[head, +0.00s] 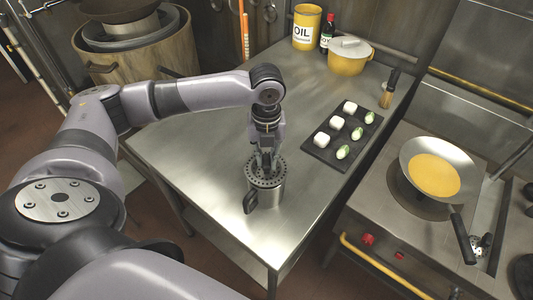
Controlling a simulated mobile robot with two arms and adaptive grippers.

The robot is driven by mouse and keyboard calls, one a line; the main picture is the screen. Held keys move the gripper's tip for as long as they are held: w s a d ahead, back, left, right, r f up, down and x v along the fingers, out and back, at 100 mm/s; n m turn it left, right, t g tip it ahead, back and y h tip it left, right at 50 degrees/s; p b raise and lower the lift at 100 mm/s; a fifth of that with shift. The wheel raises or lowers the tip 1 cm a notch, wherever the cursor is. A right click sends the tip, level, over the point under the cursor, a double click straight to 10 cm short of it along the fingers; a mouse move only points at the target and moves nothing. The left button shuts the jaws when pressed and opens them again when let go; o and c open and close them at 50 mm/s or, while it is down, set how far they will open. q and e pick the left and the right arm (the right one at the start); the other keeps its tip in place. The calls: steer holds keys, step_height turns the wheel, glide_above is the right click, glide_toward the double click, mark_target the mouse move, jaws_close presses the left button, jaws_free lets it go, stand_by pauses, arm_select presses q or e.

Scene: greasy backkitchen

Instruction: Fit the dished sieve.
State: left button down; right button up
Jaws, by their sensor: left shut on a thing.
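The dished sieve (254,177) is a perforated steel disc at the mouth of a steel pot (270,196). The pot stands upright on the steel table and has a black handle (250,202) on its left side. My left gripper (265,167) points straight down over the pot and is shut on the sieve. The sieve looks level with the pot's rim; I cannot tell whether it is fully seated. The fingers hide part of the sieve's middle. My right gripper is not in view.
A dark tray (321,153) with white and green pieces lies right of the pot. A wok (466,165) sits on the stove. The table's front left is clear.

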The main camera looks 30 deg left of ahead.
arm_select(q)
steer(key=shift+f, duration=0.95)
steer(key=c, duration=1.4)
jaws_free()
steer(key=shift+o, duration=0.5)
steer(key=shift+o, duration=1)
steer(key=shift+r, duration=0.1)
